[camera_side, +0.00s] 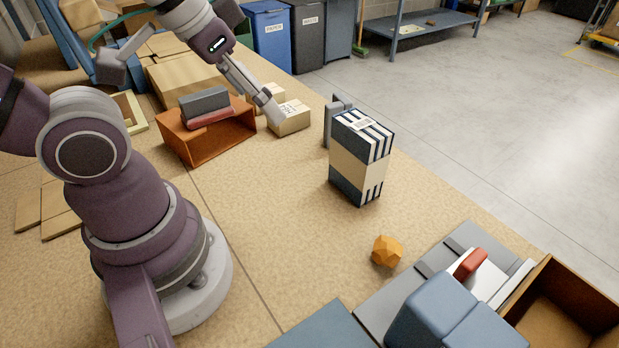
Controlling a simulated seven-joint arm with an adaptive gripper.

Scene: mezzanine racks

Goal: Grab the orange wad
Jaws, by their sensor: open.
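The orange wad (387,251) is a small faceted lump. It lies on the tan work surface at the lower right, in front of the striped box and left of the grey boards. My gripper (270,108) is up at the top centre, far from the wad, beside a small cardboard box. Its jaws are open, and I see nothing held between them. The exact gap between the fingertips is hard to make out at this angle.
A blue-and-white striped box (362,160) stands upright between my gripper and the wad. Blue blocks (440,312) and a brown open box (565,310) crowd the lower right. The middle surface is clear.

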